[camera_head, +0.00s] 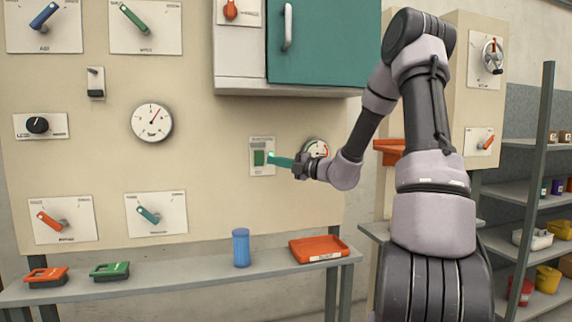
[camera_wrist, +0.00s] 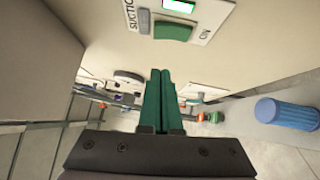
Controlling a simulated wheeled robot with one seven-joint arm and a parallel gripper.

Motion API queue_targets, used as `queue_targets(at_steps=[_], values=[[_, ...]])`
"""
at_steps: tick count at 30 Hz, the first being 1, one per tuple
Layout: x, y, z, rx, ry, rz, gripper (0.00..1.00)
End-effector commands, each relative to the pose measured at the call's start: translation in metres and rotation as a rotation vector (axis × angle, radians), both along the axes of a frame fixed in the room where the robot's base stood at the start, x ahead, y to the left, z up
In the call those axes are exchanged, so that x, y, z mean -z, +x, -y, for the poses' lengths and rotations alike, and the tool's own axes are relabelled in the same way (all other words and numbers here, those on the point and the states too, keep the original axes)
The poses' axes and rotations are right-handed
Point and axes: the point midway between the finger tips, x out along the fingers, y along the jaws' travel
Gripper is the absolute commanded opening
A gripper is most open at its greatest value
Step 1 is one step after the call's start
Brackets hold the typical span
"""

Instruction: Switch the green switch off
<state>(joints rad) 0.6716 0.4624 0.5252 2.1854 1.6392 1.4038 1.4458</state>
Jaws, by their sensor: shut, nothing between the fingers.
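The green switch (camera_head: 258,158) is a rocker on a small white plate on the beige wall panel. It also shows at the top of the wrist view (camera_wrist: 173,31), beside a brightly lit green-white lamp (camera_wrist: 179,5) and the partly visible words "SUCTIO" and "ON". My gripper (camera_head: 271,161) has green fingers, pressed together and empty. In the head view its tips are at the right edge of the plate, close to the switch. In the wrist view the fingertips (camera_wrist: 160,71) lie below the switch with a gap in the picture; I cannot tell whether they touch the plate.
A round gauge (camera_head: 315,150) is partly hidden behind my wrist. A teal-doored cabinet (camera_head: 325,42) juts out above. Below, a shelf holds a blue ribbed cylinder (camera_head: 241,248) and an orange tray (camera_head: 318,248). Several lever switches and another gauge (camera_head: 152,122) are on the panel to the left.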

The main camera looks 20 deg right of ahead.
Motion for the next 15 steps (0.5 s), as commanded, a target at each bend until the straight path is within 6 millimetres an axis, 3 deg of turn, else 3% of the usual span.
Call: queue_targets(at_steps=[5,9,15], values=[[-0.003,0.026,-0.025,-0.001,0.002,0.001,0.00],[-0.006,0.048,-0.022,0.001,0.001,0.001,0.00],[-0.008,0.061,-0.022,0.001,-0.001,0.001,0.00]])
